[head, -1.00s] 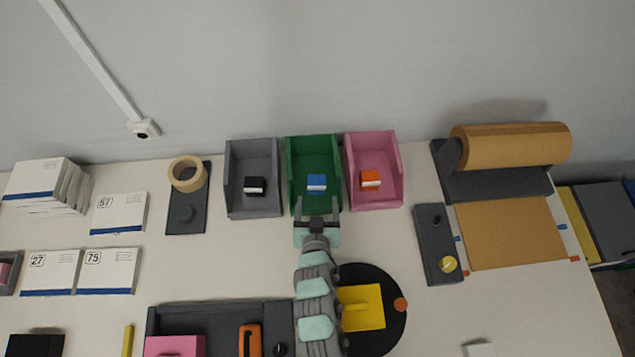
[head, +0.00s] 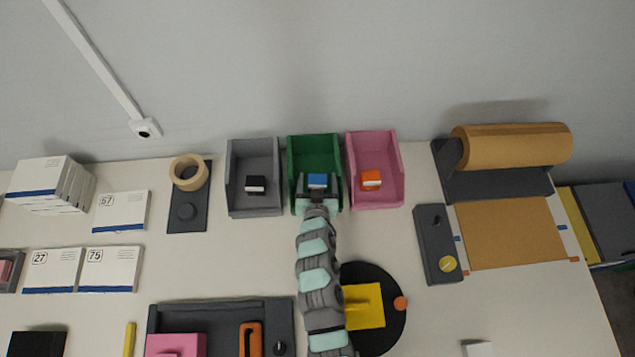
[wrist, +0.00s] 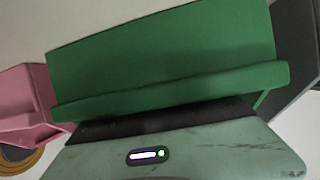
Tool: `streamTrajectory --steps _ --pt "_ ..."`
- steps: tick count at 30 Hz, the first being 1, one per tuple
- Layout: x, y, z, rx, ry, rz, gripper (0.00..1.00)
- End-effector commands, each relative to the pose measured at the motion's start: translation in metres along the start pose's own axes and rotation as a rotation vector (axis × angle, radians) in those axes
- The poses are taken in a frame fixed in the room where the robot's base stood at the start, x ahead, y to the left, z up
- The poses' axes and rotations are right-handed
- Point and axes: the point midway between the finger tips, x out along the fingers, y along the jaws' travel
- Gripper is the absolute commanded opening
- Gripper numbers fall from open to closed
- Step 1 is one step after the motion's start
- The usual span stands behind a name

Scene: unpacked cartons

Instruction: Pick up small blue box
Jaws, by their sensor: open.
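The small blue box (head: 317,180), with a white front face, is in the green bin (head: 314,147) at the back of the table. My gripper (head: 318,184) reaches into the front of this bin. Its jaws are open, with one finger to each side of the blue box. I cannot tell whether they touch it. In the wrist view, the green bin (wrist: 170,55) fills the middle above my gripper's housing; the blue box and fingertips are hidden there.
A grey bin (head: 253,150) with a black box stands left of the green bin. A pink bin (head: 374,146) with an orange box (head: 371,180) stands close on the right. A tape roll (head: 188,172) is farther left. A black disc (head: 385,277) lies by my arm.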

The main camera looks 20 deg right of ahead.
Motion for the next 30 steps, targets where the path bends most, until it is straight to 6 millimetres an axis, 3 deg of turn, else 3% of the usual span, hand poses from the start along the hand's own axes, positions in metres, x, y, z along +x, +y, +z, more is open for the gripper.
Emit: streamTrajectory --steps 3,26,30 --pt "-0.0003 0.0001 0.0001 0.000 0.000 0.000 0.75" --pt "-0.0004 0.0000 -0.0004 0.000 0.000 0.000 0.12" --pt "-0.0004 0.0000 -0.0004 0.000 0.000 0.000 0.11"
